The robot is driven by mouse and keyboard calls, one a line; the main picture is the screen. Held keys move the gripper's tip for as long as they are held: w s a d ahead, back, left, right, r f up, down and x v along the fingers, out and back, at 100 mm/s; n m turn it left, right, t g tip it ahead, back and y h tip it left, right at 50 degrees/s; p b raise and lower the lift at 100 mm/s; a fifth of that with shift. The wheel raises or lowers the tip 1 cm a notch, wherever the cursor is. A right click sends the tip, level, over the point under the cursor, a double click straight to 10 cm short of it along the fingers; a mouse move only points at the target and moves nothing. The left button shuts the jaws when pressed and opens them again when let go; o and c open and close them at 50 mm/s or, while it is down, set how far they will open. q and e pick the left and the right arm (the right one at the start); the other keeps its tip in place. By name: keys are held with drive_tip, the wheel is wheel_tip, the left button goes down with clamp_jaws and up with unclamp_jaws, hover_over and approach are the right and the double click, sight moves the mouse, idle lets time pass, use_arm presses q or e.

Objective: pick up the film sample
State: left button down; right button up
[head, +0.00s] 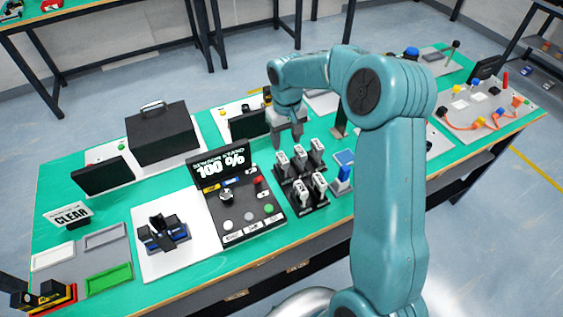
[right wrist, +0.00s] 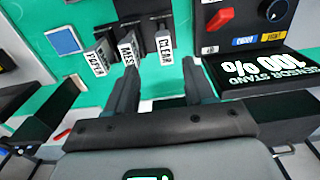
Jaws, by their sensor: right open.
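Several upright samples with white labels stand in a black rack (head: 307,205) in the middle of the bench. In the right wrist view three show: one label (right wrist: 97,62) seems to read PAPER, the middle one (right wrist: 127,50) is unclear, and one (right wrist: 164,46) seems to read CLEAR. I cannot tell which sample is the film one. My right gripper (head: 297,138) is open, above the bench just behind the rack. In the right wrist view its fingers (right wrist: 160,82) are spread and empty, apart from the samples. My left gripper is not in view.
A black sensor stand (head: 221,170) reading 100 % and its knob panel stand left of the rack. A black box (head: 161,133), a CLEAR sign (head: 68,214) and trays (head: 108,280) are further left.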

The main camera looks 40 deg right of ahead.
sight(283, 157)
drive_tip(key=f, duration=0.4)
drive_tip(key=w+f, duration=0.1)
drive_tip(key=f, duration=0.1)
drive_tip(key=shift+d, duration=0.25)
drive_tip(key=shift+s+f+p, duration=0.1)
drive_tip(key=shift+s+p, duration=0.05)
drive_tip(key=shift+p, duration=0.15)
drive_tip(key=shift+s+a, duration=0.25)
drive_tip(key=shift+s, duration=0.05)
drive_tip(key=f+p, duration=0.1)
drive_tip(key=f, duration=0.1)
drive_tip(key=w+f, duration=0.1)
drive_tip(key=f, duration=0.2)
drive_tip(key=shift+a+f+p, duration=0.1)
drive_tip(key=shift+f+p, duration=0.05)
drive_tip(key=shift+p, duration=0.25)
drive_tip(key=shift+s+a, duration=0.15)
drive_tip(key=shift+s, duration=0.1)
drive_tip(key=shift+w, duration=0.25)
clamp_jaws()
drive_tip(key=shift+s, duration=0.2)
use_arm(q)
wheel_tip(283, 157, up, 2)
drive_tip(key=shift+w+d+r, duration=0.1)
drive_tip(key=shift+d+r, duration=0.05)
use_arm(e)
drive_tip(key=shift+w, duration=0.1)
